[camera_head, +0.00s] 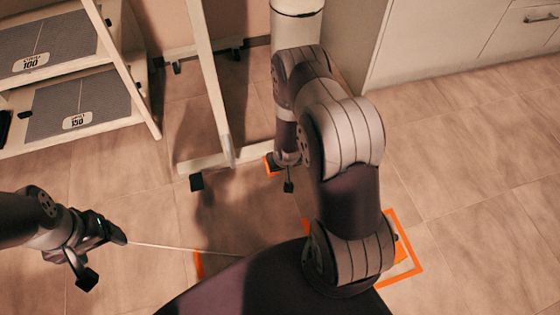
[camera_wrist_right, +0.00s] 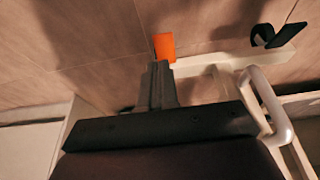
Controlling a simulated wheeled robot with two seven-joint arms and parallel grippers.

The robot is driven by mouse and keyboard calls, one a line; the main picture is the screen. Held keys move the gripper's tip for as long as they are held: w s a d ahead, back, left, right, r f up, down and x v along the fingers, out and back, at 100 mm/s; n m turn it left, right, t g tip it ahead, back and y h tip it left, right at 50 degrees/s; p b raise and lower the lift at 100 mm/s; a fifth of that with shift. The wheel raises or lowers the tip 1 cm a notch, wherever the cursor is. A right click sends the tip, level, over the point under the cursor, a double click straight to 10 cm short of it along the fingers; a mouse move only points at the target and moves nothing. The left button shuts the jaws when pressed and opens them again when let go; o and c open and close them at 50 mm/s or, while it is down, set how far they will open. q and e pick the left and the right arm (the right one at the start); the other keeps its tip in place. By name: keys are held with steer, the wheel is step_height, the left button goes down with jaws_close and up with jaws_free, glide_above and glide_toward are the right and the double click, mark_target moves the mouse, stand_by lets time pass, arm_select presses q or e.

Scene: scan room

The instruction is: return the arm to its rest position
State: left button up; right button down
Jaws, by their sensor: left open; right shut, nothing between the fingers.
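My left gripper (camera_head: 103,258) is at the lower left in the head view. Its two dark fingers are spread apart over the floor with nothing between them. My right arm rises from the lower middle, bends over at the top and points down. Its gripper (camera_head: 289,186) is small and partly hidden in the head view, near the foot of a white wheeled frame (camera_head: 210,80). In the right wrist view the right gripper (camera_wrist_right: 158,72) shows its grey fingers together, holding nothing. An orange floor mark (camera_wrist_right: 164,46) lies beyond the fingertips.
A white rack (camera_head: 140,92) with grey panels marked 100 and 150 stands at the upper left. White cabinets (camera_head: 440,40) line the upper right. An orange floor outline (camera_head: 414,262) lies beside my right arm. The tiled floor at right is clear.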

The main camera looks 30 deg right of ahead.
stand_by(0.4)
steer(key=s+a+g, duration=0.2)
steer(key=s+g, duration=0.1)
steer(key=s, duration=0.3)
steer(key=s+a+r+n+p, duration=0.1)
steer(key=s+a+r+p, duration=0.1)
steer(key=r, duration=0.8)
steer(key=s+a+r+n+p, duration=0.1)
steer(key=s+a+r, duration=0.2)
steer(key=r, duration=0.7)
steer(key=s+a+r+p, duration=0.2)
steer(key=r, duration=0.8)
step_height(320, 180, up, 40)
steer(key=w+a+p, duration=0.1)
steer(key=p, duration=3.6)
steer(key=shift+n+t+y, duration=0.4)
steer(key=shift+a+r, duration=0.1)
